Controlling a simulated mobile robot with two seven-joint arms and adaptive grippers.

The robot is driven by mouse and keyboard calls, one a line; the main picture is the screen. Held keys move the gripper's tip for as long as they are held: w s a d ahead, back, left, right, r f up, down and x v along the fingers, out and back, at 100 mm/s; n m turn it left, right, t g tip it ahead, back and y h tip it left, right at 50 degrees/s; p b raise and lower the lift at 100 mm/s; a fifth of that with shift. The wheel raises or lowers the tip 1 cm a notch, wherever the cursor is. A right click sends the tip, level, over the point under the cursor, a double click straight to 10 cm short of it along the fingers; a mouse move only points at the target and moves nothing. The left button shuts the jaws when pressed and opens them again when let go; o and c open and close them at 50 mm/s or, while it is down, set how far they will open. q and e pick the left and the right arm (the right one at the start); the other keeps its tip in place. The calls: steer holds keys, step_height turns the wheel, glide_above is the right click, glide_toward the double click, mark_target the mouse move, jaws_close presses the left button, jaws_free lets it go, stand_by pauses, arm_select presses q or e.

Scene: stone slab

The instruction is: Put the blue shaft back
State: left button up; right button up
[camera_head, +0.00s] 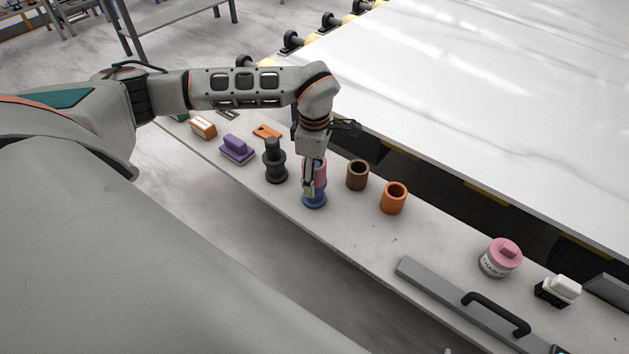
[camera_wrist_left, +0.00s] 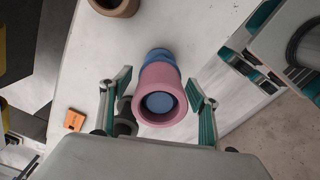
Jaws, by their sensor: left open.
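The blue shaft (camera_head: 314,200) stands upright on the narrow light ledge, with a pink sleeve (camera_head: 319,171) around its upper part. In the left wrist view, the blue top (camera_wrist_left: 158,103) shows inside the pink sleeve's rim (camera_wrist_left: 144,88), and blue also shows beyond the sleeve. My left gripper (camera_head: 309,187) is at the sleeve from above and hides part of it. In the left wrist view, my left gripper (camera_wrist_left: 161,86) is open, with one finger on each side of the sleeve. My right gripper is not in view.
A black shaft (camera_head: 275,165) stands to the left, near a purple block (camera_head: 237,149). Brown (camera_head: 357,176) and orange (camera_head: 393,199) sleeves stand to the right. A pink-lidded jar (camera_head: 499,260) and grey bar (camera_head: 455,298) are farther right. The white slab (camera_head: 490,90) lies behind.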

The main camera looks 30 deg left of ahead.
arm_select(q)
step_height(320, 180, up, 9)
steer(key=shift+r, duration=0.1)
steer(key=shift+s, duration=0.1)
stand_by(0.6)
